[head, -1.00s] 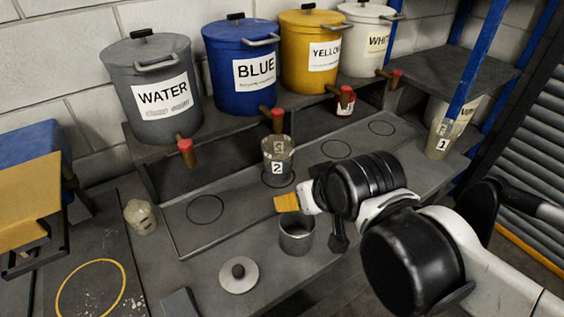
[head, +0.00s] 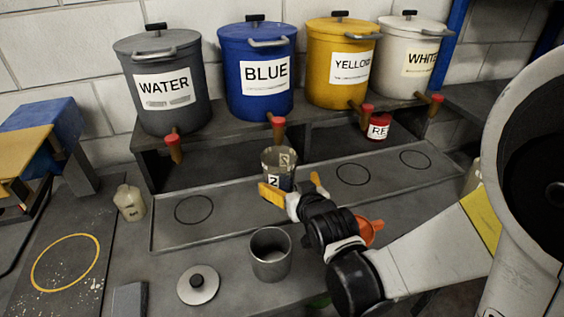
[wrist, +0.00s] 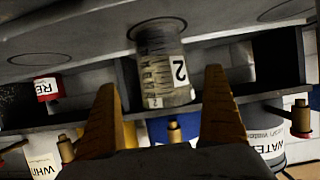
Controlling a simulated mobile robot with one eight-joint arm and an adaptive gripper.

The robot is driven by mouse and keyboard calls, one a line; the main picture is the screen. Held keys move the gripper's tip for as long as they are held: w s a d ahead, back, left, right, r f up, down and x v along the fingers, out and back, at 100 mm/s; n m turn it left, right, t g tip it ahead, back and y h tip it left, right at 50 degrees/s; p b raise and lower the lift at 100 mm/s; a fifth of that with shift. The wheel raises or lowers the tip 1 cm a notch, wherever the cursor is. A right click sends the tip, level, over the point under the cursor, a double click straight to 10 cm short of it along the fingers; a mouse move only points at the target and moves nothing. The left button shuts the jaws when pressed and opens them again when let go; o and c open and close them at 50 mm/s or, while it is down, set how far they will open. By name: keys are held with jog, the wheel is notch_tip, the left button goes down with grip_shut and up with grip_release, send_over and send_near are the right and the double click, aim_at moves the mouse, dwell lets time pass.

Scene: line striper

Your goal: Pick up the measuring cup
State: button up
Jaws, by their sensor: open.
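The measuring cup (head: 279,160) is a clear, graduated cup with a white label "2". It stands upright on the grey bench below the blue bucket. It also shows upside down in the wrist view (wrist: 158,62). My gripper (head: 293,187) is open, with its yellow fingers on the near side of the cup. In the wrist view, the gripper (wrist: 161,80) has its two fingers spread wide, with the cup ahead, between their tips. No contact shows. The cup's lower part is partly hidden by the gripper in the head view.
Buckets of water (head: 165,85), blue (head: 255,75), yellow (head: 342,65) and white (head: 409,55) stand on the shelf behind, with protruding taps. A red container (head: 377,127) sits underneath. A grey metal pot (head: 270,254) and round lid (head: 198,284) are nearer.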

jog(key=x, duration=0.3)
jog(key=shift+s+f+b, duration=0.1)
jog(key=shift+f+b, duration=0.05)
jog(key=shift+b, duration=0.2)
jog(key=b+x, duration=0.2)
jog(key=x, duration=0.3)
jog(key=shift+a+f, duration=0.2)
jog(key=shift+f, duration=0.05)
jog(key=shift+r, duration=0.1)
jog(key=shift+c, duration=0.3)
jog(key=c, duration=1.4)
